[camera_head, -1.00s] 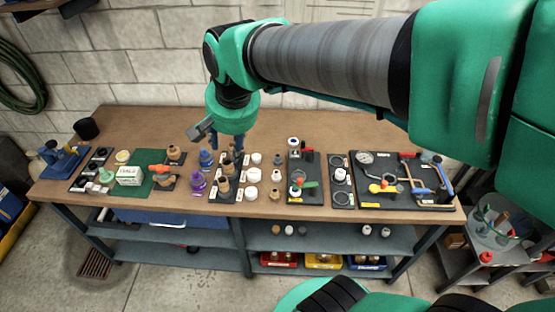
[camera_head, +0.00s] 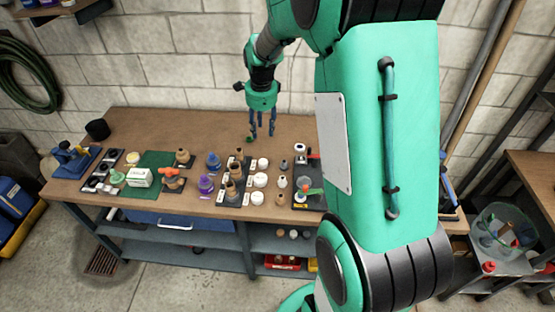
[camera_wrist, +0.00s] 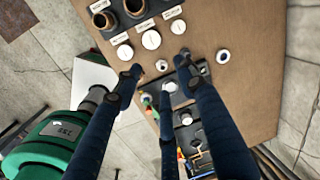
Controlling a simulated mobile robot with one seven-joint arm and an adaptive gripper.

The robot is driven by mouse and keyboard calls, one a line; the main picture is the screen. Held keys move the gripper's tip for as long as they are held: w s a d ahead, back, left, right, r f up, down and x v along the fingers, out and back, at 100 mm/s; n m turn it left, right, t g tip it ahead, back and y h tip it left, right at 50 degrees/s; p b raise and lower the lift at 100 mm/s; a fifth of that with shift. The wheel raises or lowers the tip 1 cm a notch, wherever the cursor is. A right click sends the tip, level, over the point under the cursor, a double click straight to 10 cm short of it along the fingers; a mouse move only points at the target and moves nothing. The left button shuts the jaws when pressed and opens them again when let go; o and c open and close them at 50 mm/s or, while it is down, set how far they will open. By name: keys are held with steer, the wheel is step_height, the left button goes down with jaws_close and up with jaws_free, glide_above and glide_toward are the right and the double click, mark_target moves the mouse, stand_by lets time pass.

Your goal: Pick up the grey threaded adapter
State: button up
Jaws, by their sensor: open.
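Three small fittings stand in a column on the bench right of the white caps. The middle one (camera_head: 283,182) is whitish grey, and the front one (camera_head: 281,198) is tan. I cannot tell surely which is the grey threaded adapter, as threads are too small to see. My gripper (camera_head: 262,132) points down above the rear of the bench, behind and left of these fittings. Its fingers (camera_wrist: 159,64) are open and empty, partly hiding the bench.
A black tool board (camera_head: 308,203) lies to the right, partly hidden by my arm. Purple fittings (camera_head: 206,184) stand farther left.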

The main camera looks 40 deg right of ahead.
mark_target(284, 161)
steer(key=w+d+f+m+g+p, duration=0.1)
steer(key=w+d+f+m, duration=0.1)
steer(key=d+f+m, duration=0.6)
steer(key=d+f, duration=0.4)
steer(key=f, duration=0.3)
steer(key=shift+d+y, duration=0.2)
steer(key=shift+y, duration=0.1)
steer(key=shift+f, duration=0.1)
step_height(284, 161, down, 8)
steer(key=shift+f, duration=0.15)
steer(key=shift+f, duration=0.1)
steer(key=shift+s+f, duration=0.2)
steer(key=shift+f, duration=2.3)
steer(key=c, duration=0.9)
